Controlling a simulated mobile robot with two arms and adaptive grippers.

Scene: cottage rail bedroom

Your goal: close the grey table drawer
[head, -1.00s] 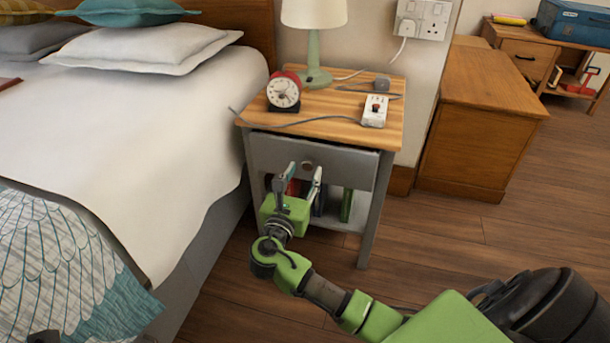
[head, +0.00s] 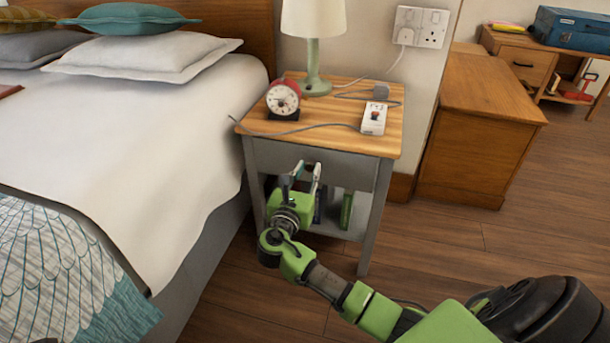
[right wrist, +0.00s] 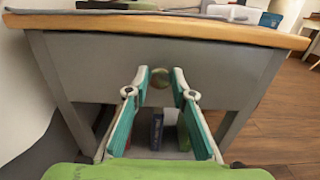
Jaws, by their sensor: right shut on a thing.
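The grey bedside table has a wooden top and a grey drawer (head: 347,172) just beneath it. The drawer front sits about flush under the tabletop in the head view, with no clear gap along its upper edge. Its round knob (right wrist: 160,78) shows in the right wrist view, between the fingertips; in the head view my gripper hides it. My right gripper (head: 307,168) is in front of the drawer and shut on the knob. The drawer face also fills the middle of the right wrist view (right wrist: 90,75). My left gripper is not in view.
On the tabletop (head: 340,100) stand a lamp (head: 313,60), a red alarm clock (head: 284,99) and a white socket block (head: 374,118) with cables. Books (head: 346,211) stand on the shelf below. The bed (head: 130,150) is close on the left; a wooden chest (head: 470,150) stands right.

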